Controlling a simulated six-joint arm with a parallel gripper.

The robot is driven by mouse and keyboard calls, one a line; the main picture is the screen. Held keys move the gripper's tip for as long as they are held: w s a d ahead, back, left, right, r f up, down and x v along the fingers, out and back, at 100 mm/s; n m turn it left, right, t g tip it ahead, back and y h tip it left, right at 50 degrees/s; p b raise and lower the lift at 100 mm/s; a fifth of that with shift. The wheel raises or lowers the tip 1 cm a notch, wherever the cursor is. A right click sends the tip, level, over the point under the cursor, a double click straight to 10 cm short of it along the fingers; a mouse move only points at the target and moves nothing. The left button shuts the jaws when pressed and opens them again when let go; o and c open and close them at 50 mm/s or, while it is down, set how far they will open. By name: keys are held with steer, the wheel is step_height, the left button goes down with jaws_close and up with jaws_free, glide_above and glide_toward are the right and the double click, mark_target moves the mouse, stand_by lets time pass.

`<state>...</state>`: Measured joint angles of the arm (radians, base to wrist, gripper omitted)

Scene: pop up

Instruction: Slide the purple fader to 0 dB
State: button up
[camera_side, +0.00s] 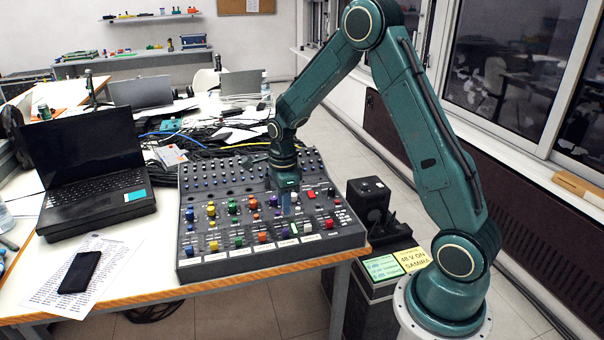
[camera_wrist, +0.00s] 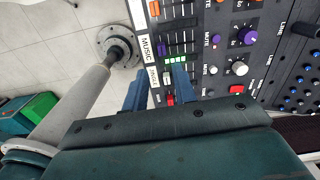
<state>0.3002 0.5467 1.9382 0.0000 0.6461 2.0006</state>
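The purple fader (camera_wrist: 160,46) shows in the wrist view as a small purple cap beside the "MUSIC" label. It lies at the label end of its slot, above the space between my fingers in the picture. In the side view the purple fader (camera_side: 285,233) is near the mixer's front edge. In the side view my gripper (camera_side: 287,205) points down over the right half of the mixer (camera_side: 225,262), behind the fader. Whether the fingertips touch the panel is unclear.
An orange fader (camera_wrist: 155,8) and a red fader (camera_wrist: 170,100) lie to either side. A purple knob (camera_wrist: 247,36), a white knob (camera_wrist: 238,69) and a red button (camera_wrist: 236,89) stand nearby. A laptop (camera_side: 90,165) and a phone (camera_side: 80,271) lie left of the mixer.

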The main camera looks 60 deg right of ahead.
mark_target(285, 229)
steer(key=shift+w+d+f+m, duration=0.1)
steer(key=shift+d+f+m, duration=0.15)
steer(key=shift+f, duration=0.3)
steer(key=shift+a+f, duration=0.1)
steer(key=shift+f, duration=3.9)
steer(key=shift+r, duration=0.1)
jaws_close()
